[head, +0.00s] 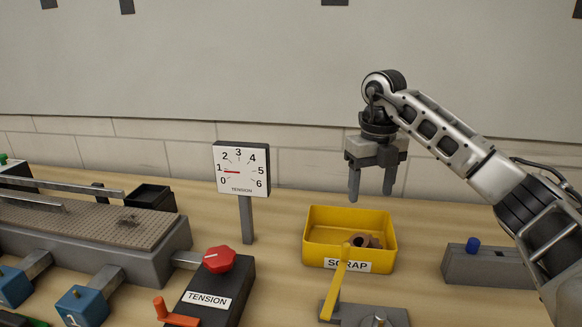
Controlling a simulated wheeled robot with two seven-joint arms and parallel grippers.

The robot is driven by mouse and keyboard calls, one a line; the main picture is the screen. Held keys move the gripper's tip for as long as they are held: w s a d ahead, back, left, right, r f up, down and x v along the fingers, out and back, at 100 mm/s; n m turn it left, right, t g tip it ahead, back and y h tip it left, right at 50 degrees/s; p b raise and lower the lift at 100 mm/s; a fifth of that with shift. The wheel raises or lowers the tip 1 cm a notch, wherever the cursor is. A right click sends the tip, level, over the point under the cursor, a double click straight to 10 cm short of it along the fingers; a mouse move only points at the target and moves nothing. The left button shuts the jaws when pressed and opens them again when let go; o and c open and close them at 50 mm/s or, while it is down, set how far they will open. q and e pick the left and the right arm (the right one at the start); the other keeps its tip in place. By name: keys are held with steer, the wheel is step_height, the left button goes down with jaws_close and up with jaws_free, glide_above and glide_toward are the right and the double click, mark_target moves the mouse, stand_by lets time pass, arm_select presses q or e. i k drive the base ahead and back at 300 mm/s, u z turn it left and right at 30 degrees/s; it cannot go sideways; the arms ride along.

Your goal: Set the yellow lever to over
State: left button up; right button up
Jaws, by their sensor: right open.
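The yellow lever (340,288) rises from a grey base (366,315) at the bottom centre. It stands close to upright, with its upper end in front of the scrap bin's label. The foot of the base is cut off by the frame's lower edge. My right gripper (371,190) is open and empty, pointing down above the back of the yellow scrap bin. It is apart from the lever, higher up and farther back. My left gripper is not in view.
The yellow scrap bin (317,250) holds a brownish ring-like piece. A tension gauge (241,170) reads near 1. A tension box (222,290) with a red knob and orange crank stands left. A grey block (487,268) with a blue knob is right. A grey bed with blue blocks fills the left.

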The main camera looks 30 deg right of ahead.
mark_target(326, 313)
steer(key=k, duration=1.5)
